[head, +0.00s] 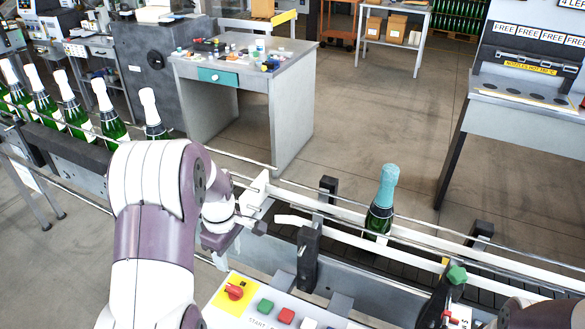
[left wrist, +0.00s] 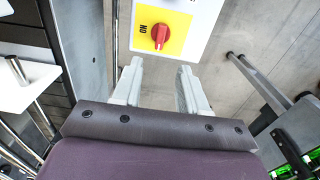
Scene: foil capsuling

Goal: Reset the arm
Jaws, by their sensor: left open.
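My left arm comes in from the left in the head view, with its wrist beside the conveyor rail. My left gripper is open and empty in the left wrist view (left wrist: 160,74), its two pale fingers apart. Beyond the fingertips is the red rotary switch (left wrist: 160,34) on a yellow plate marked ON. The switch also shows in the head view (head: 235,292), on the control panel (head: 262,299). The fingers are not clearly seen in the head view. A bit of my right arm shows at the bottom right; its gripper is out of view.
A bottle with a teal foil (head: 382,200) stands upright on the conveyor between the rails. Several bottles with white tops (head: 105,108) stand in line at the left. A grey workbench (head: 245,85) with small items stands behind. Green (head: 265,305) and red (head: 286,315) buttons sit beside the switch.

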